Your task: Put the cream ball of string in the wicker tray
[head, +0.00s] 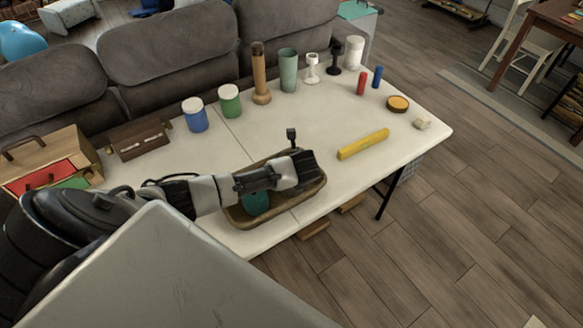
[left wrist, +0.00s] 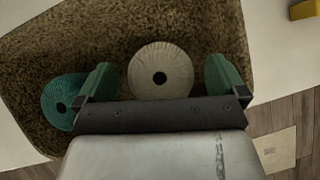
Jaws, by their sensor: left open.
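The cream ball of string (left wrist: 160,60), round with a dark hole in its middle, shows in the left wrist view between the two green fingers of my left gripper (left wrist: 163,80). The fingers are open, with a gap on each side of the ball. The ball appears to lie on the brown woven floor of the wicker tray (left wrist: 150,18). In the head view the tray (head: 292,207) stands at the table's front edge, and my left gripper (head: 306,168) is over it and hides the cream ball. My right gripper is not in view.
A teal ball of string (left wrist: 66,104) lies in the tray left of the gripper; it also shows in the head view (head: 256,204). A yellow bar (head: 363,144) lies right of the tray. Jars, cups and candlesticks line the table's back. The table's middle is clear.

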